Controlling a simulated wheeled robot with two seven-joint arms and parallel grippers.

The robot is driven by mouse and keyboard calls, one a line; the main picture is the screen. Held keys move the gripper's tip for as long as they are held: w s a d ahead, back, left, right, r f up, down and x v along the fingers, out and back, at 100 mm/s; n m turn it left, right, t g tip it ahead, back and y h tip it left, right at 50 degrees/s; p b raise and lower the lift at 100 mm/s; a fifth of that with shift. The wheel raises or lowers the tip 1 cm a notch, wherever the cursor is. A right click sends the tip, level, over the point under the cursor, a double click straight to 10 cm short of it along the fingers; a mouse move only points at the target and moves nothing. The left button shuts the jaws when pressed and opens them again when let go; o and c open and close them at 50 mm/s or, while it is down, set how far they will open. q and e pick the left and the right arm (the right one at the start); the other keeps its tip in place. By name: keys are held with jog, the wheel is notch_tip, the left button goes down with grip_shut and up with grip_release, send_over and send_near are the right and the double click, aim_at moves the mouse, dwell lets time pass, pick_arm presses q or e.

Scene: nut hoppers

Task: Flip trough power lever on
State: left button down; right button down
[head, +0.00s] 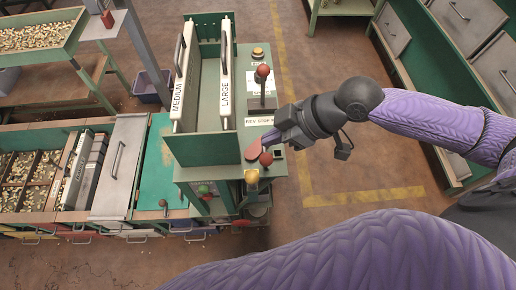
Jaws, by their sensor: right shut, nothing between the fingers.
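A lever with a red ball knob (263,71) stands on the green hopper stand, above a label plate (258,121) that seems to read "REV STOP". A second red ball knob (266,159) sits lower on the stand, beside a flat reddish piece (253,149). I cannot tell from lettering which one is the power lever. My right gripper (270,143) is shut and empty. It is just below the label plate and just above the lower red knob; whether it touches is unclear. My left gripper is out of view.
Dividers marked MEDIUM (178,90) and LARGE (225,85) stand upright in the green hopper. A yellow button (258,53) and a yellow-topped part (251,176) flank the levers. Nut bins (25,175) lie left. Drawers (465,20) stand right. Floor between is clear.

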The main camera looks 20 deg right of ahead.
jog(key=shift+w+d+r, duration=0.15)
jog(key=shift+d+r, duration=0.05)
jog(key=shift+d, duration=0.05)
jog(key=b, duration=0.3)
send_over(254, 153)
jog(key=s+a, duration=0.2)
jog(key=a, duration=0.2)
jog(key=f, duration=0.8)
jog(key=shift+w, duration=0.25)
jog(key=d, duration=0.1)
jog(key=s+d, duration=0.1)
jog(key=d, duration=0.1)
jog(key=shift+s, duration=0.25)
jog(key=shift+s+d, duration=0.25)
jog(key=shift+d, duration=0.2)
